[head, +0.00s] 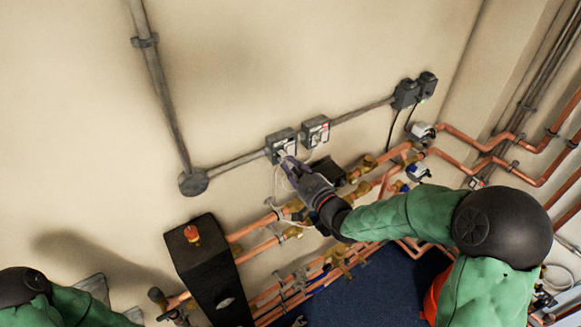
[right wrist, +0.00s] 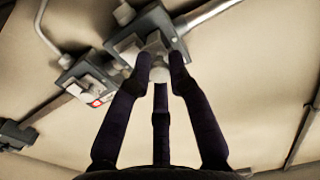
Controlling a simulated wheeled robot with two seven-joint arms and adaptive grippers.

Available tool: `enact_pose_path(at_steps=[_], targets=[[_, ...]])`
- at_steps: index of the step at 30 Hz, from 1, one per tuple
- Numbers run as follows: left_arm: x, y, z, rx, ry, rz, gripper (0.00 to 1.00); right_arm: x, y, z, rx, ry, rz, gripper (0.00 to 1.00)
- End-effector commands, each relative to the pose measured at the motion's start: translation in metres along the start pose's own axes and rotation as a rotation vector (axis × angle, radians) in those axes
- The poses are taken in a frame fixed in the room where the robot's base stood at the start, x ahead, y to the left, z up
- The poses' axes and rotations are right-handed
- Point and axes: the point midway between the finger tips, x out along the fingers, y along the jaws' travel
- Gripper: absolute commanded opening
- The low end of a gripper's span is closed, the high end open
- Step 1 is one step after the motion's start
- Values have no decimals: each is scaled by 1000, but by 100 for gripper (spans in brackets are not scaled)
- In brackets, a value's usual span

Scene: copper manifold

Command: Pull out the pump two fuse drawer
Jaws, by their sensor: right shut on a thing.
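Two grey switch boxes sit side by side on the wall conduit. The left box (head: 281,141) is where my right gripper (head: 289,162) reaches. In the right wrist view this box (right wrist: 128,44) is at the top, and my right gripper (right wrist: 160,68) is shut on a pale fuse drawer (right wrist: 157,52) at its front. The fingers hide part of the drawer, and I cannot tell how far it stands out. The other box (head: 316,131) has a red mark, which also shows in the right wrist view (right wrist: 97,102). The labels are too small to read. My left gripper is out of view.
Copper pipes with brass valves (head: 292,208) run below the boxes, close under my right arm. A black cabinet (head: 205,262) with a red button (head: 191,233) stands at lower left. A dark double box (head: 414,91) is farther right. The wall above is clear.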

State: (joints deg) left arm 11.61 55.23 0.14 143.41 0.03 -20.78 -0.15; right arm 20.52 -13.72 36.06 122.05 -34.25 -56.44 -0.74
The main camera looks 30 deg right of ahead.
Motion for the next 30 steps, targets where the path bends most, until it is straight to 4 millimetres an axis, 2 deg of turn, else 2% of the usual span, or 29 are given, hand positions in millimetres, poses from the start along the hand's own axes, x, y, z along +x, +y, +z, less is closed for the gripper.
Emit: enact_pose_path(at_steps=[3,4,5,14,19,23,30], targets=[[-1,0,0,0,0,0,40,0,0,-3,-1,5,1,0],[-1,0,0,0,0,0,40,0,1,-3,-1,5,1,23],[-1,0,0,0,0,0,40,0,1,-3,-1,5,1,30],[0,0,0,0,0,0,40,0,0,-1,0,2,1,30],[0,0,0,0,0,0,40,-10,1,-1,0,1,3,30],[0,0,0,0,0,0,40,-30,2,-2,0,3,5,30],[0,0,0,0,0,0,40,-81,2,-1,-2,3,7,30]])
